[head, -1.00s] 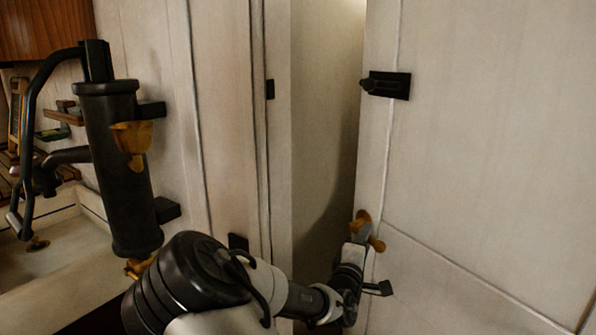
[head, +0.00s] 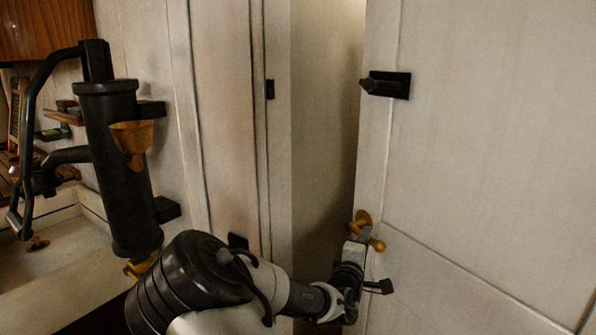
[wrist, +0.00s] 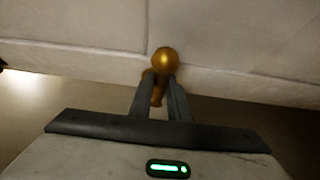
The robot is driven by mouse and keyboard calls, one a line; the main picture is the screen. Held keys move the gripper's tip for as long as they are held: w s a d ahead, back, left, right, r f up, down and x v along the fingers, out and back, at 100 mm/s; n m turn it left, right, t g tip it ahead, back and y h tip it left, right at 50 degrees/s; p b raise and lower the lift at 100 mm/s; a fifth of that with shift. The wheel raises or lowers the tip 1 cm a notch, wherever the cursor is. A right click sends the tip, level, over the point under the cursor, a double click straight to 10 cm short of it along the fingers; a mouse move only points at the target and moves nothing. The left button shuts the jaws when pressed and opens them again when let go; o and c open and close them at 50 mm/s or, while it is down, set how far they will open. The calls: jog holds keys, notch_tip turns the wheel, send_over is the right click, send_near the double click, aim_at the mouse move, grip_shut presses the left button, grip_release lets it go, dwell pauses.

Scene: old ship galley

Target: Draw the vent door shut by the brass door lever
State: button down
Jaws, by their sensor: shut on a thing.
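The vent door (head: 480,150) is a large pale panel on the right of the head view. It stands ajar, with a dark gap along its left edge. The brass door lever (head: 362,222) sits near that edge, low in the head view. In the wrist view the lever's round brass knob (wrist: 164,61) shows at the fingertips. My gripper (head: 358,238) is shut on the lever, with a finger on either side of its stem in the wrist view (wrist: 160,88). The lever's base is partly hidden by the fingers.
A black bolt (head: 387,84) is fixed higher on the door's edge. A pale frame (head: 277,150) with a small black catch (head: 270,89) stands left of the gap. A black hand pump (head: 118,165) stands by a pale sink (head: 72,250) at left.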

jog(key=s+a+n+t+y+p, duration=0.1)
jog(key=s+a+y, duration=0.1)
jog(key=s+a, duration=0.4)
jog(key=shift+s+a+n+y+p, duration=0.2)
jog(key=shift+a+n+y+p, duration=0.2)
jog(key=shift+s, duration=0.1)
jog(key=s+a+n+y+p, duration=0.1)
jog(key=s+a+y, duration=0.1)
jog(key=s+a, duration=0.3)
jog(key=shift+s+a+n, duration=0.15)
jog(key=shift+s+n, duration=0.15)
jog(key=shift+s, duration=0.6)
jog(key=s+a+n+y+p, duration=0.1)
jog(key=s+a+y+p, duration=0.2)
jog(key=s+a+p, duration=0.3)
jog(key=shift+s+n+t+p, duration=0.3)
jog(key=shift+s+n+p, duration=0.15)
jog(key=shift+p, duration=0.1)
